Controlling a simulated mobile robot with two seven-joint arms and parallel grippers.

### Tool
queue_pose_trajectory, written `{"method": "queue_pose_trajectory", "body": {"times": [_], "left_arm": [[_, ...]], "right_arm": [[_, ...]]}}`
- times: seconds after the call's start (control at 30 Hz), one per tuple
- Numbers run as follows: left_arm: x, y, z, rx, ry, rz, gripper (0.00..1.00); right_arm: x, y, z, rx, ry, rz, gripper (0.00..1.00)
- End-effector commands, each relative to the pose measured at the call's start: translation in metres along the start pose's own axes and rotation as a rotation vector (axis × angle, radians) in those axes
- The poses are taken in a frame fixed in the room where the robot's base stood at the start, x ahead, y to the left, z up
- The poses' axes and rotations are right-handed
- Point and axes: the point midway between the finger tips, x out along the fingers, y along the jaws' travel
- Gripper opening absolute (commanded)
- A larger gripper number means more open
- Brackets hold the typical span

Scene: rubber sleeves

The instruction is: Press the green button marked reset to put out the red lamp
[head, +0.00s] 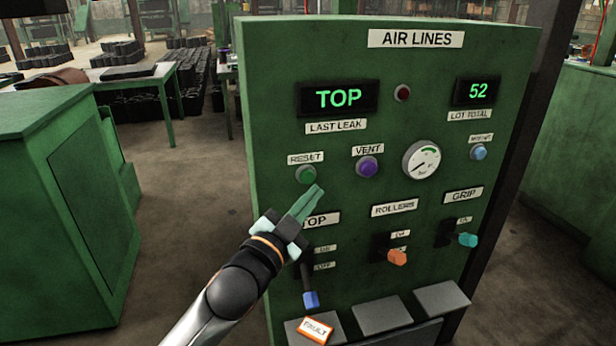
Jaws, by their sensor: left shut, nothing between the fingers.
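The green reset button (305,174) sits on the green panel (270,100), under a label reading RESET. My left gripper (318,190) is shut and empty, its fingertips just below and right of the button in the picture. I cannot tell whether they touch the panel; the button's face shows clear of them. A small round lamp (403,93) between the two displays is dark red and does not look brightly lit. My right gripper is not in view.
A purple VENT button (367,167) and a gauge (421,160) are right of the reset button. Below are a blue-handled lever (311,299), an orange switch (397,257) and a teal switch (467,240). A green cabinet (60,200) stands left, with open floor between.

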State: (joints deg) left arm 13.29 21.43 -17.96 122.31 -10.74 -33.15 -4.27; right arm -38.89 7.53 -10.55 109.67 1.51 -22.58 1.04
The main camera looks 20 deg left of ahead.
Motion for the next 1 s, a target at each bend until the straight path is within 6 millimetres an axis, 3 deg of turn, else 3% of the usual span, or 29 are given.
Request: {"method": "queue_pose_trajectory", "body": {"times": [0.33,1.0], "left_arm": [[-0.021,0.015,-0.016,-0.001,0.000,0.001,0.00],[-0.022,0.016,-0.016,-0.001,0.000,0.000,0.00]], "right_arm": [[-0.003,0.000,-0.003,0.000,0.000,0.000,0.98],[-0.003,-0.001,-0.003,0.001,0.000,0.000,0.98]]}}
